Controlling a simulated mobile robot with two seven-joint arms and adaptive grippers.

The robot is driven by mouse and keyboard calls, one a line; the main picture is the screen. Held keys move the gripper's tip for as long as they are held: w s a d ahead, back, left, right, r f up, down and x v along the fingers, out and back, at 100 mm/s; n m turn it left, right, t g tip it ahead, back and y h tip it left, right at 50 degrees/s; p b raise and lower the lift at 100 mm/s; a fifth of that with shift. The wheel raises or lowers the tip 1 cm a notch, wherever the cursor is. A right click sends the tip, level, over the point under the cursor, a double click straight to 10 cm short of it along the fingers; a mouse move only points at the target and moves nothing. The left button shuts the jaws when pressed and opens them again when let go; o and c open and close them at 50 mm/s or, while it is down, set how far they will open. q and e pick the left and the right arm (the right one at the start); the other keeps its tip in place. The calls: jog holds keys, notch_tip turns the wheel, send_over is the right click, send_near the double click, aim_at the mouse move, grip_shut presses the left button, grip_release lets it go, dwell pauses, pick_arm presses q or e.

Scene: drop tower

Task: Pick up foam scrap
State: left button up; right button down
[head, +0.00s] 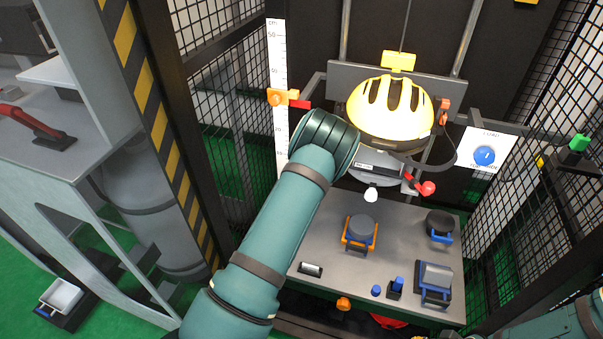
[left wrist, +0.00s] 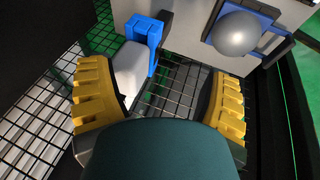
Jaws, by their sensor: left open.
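I cannot tell for certain which thing is the foam scrap. In the left wrist view a pale grey-white block (left wrist: 129,70) stands against a blue bracket (left wrist: 147,40), close to the left finger. My left gripper (left wrist: 160,100) is open, its yellow ribbed fingers wide apart. Mostly wire mesh and dark floor show between them, and I see nothing gripped. In the head view my left arm reaches up past the table's left side, and its gripper is hidden there. Only part of my right arm shows at the bottom right; its gripper is not seen.
The grey table (head: 325,235) carries an orange-framed dark pad (head: 361,228), a blue-based round piece (head: 440,222) and a blue-framed grey block (head: 435,278). A yellow helmet (head: 390,108) hangs above. Mesh walls and a striped post (head: 143,85) flank the space.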

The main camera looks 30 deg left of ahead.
pick_arm(q)
jog(key=w+a, duration=0.2)
jog(key=a, duration=0.1)
jog(key=w+a, duration=0.1)
jog(key=a, duration=0.1)
jog(key=shift+f+b, duration=0.15)
jog(key=shift+b, duration=0.25)
jog(key=shift+w+f, duration=0.1)
jog(key=shift+f, duration=0.35)
jog(key=c, duration=1)
